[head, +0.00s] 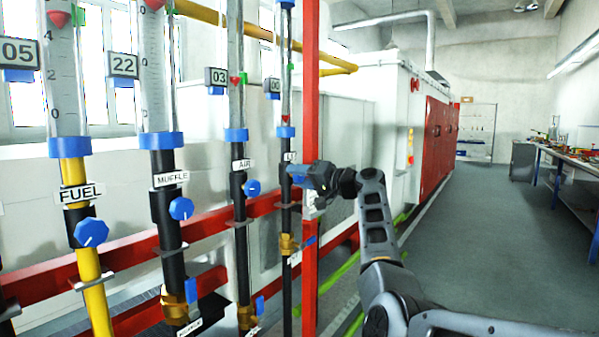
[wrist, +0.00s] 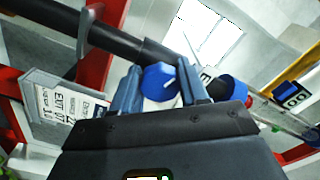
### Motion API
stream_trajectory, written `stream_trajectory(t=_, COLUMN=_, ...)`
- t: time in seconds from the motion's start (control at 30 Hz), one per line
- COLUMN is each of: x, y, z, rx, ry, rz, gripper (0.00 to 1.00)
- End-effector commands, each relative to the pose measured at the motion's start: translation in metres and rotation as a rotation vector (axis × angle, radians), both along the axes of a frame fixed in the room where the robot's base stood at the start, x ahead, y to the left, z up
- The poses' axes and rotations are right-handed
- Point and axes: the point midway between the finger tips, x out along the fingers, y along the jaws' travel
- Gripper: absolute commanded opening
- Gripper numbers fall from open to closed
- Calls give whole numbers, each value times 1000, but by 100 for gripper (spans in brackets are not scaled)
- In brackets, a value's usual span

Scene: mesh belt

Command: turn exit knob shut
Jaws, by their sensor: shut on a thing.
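The exit knob (wrist: 158,82) is blue and round with a white pointer mark, and shows between the fingers in the wrist view. My gripper (wrist: 160,70) is shut on it, with one blue-grey finger on each side. In the head view my gripper (head: 302,174) reaches the rightmost black pipe (head: 286,225) and hides most of the knob there. The glass tube (head: 285,100) above that pipe has a display (head: 272,87) reading 00. A plate (wrist: 58,105) with the word EXIT shows at the left of the wrist view.
Other pipes stand to the left with a fuel knob (head: 91,232), a muffle knob (head: 181,208) and another blue knob (head: 252,188). A red upright post (head: 310,255) stands close beside my gripper. The grey floor (head: 470,230) at right is open.

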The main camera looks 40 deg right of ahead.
Motion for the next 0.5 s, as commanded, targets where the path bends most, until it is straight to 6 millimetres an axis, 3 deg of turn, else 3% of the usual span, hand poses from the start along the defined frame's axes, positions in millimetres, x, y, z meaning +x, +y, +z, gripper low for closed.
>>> stream_trajectory(t=0.5, x=-1, y=0, z=3, rx=475, ry=130, rz=-2, gripper=13)
